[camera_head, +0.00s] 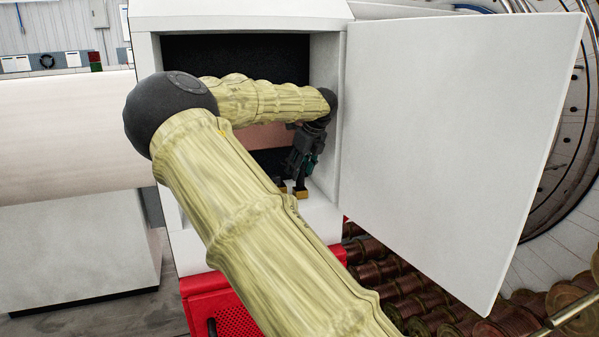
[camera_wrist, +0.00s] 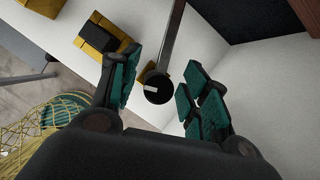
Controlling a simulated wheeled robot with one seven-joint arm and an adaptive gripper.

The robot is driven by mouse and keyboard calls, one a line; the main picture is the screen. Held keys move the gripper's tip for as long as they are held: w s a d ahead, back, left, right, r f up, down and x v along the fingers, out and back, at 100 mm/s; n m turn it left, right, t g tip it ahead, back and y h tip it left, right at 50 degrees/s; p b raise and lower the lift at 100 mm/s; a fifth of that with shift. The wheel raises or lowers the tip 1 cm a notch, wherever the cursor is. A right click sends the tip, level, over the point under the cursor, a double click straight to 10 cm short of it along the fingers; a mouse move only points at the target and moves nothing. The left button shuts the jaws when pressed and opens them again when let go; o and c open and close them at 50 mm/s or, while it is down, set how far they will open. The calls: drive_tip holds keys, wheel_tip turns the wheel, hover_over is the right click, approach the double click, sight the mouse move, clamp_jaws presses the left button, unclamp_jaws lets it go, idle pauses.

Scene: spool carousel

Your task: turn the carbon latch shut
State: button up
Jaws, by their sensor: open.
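My gripper (camera_head: 303,165) reaches into the open white cabinet (camera_head: 237,17) in the head view, low and near its right side. In the wrist view my gripper (camera_wrist: 164,70) is open, its teal-padded fingers apart. A dark bar with a round black end (camera_wrist: 158,88), probably the carbon latch, shows between and beyond the fingers, against a white surface. I cannot tell whether a finger touches it. In the head view I cannot make out the latch; my arm and gripper cover much of that area.
Yellow-and-black blocks (camera_wrist: 98,38) sit on the white surface left of the fingers. The white cabinet door (camera_head: 460,140) stands wide open on the right. Several copper-coloured spools (camera_head: 400,290) lie below it. A red base (camera_head: 212,300) is under the cabinet.

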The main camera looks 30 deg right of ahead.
drive_tip(key=shift+p+x, duration=0.35)
drive_tip(key=shift+x, duration=1.1)
drive_tip(key=shift+a, duration=0.1)
clamp_jaws()
